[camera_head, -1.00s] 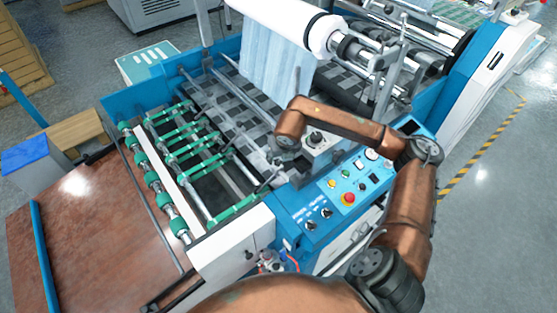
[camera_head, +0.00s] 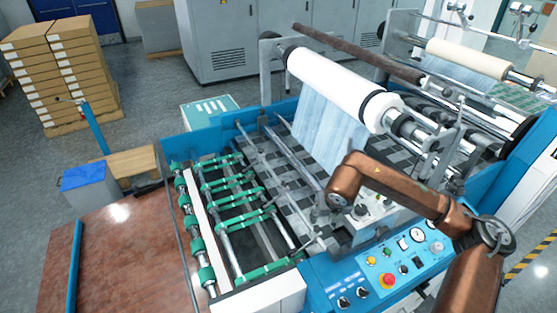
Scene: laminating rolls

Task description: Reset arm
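My copper-coloured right arm (camera_head: 410,195) comes in from the bottom right and bends over the laminating machine's blue control panel (camera_head: 405,265). Its far end (camera_head: 340,195) curves down near the grey box with knobs, in front of the film roll. The fingers of my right gripper cannot be made out, so I cannot tell whether it is open or shut. No held object shows there. My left arm and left gripper are not in view. A white laminating roll (camera_head: 340,90) is mounted on the machine, with bluish film (camera_head: 325,130) hanging from it.
Green-wheeled rollers (camera_head: 235,215) and a brown table (camera_head: 130,255) lie to the left. A second roll (camera_head: 465,58) is at the back right. Stacked boxes (camera_head: 65,75) and grey cabinets (camera_head: 235,40) stand behind. Grey floor (camera_head: 150,100) is open between them.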

